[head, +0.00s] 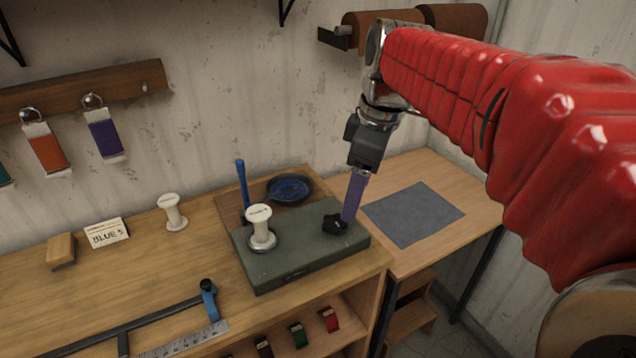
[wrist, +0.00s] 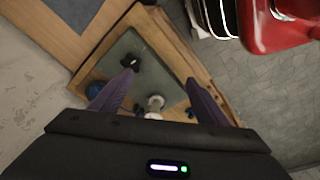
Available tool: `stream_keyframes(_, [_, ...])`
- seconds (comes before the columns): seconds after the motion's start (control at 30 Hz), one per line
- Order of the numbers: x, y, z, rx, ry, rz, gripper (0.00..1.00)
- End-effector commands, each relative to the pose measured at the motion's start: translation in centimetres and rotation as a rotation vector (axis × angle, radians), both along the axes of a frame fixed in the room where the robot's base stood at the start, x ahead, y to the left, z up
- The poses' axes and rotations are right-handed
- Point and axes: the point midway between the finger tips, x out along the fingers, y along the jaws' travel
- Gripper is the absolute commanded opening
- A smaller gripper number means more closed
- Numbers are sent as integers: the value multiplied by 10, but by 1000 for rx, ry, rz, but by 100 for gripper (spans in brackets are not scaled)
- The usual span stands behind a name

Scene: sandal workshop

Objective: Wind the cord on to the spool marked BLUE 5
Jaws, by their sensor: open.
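A card reading BLUE 5 (head: 106,233) stands on the bench, left of an upright white spool (head: 173,213). Another white spool (head: 260,228) stands on a metal base on the green block (head: 305,255); it also shows in the wrist view (wrist: 155,103). A black knob (head: 336,224) is on the block's right part. A dark blue round thing (head: 288,188), perhaps coiled cord, lies behind the block. I see no cord on either spool. My gripper (head: 350,216), with purple fingers, points down above the block's right end near the knob. In the wrist view the fingers are apart and empty.
A blue upright rod (head: 242,185) stands behind the spool on the block. A wooden brush-like block (head: 61,250) and a ruler with a blue stop (head: 209,300) lie left and in front. A grey mat (head: 412,213) lies on the right bench. Tags hang on the wall.

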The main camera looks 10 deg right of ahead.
Motion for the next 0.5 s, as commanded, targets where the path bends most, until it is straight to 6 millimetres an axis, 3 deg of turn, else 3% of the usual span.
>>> stream_keyframes(0.5, [94, -15, -7, 76, 99, 645, 68])
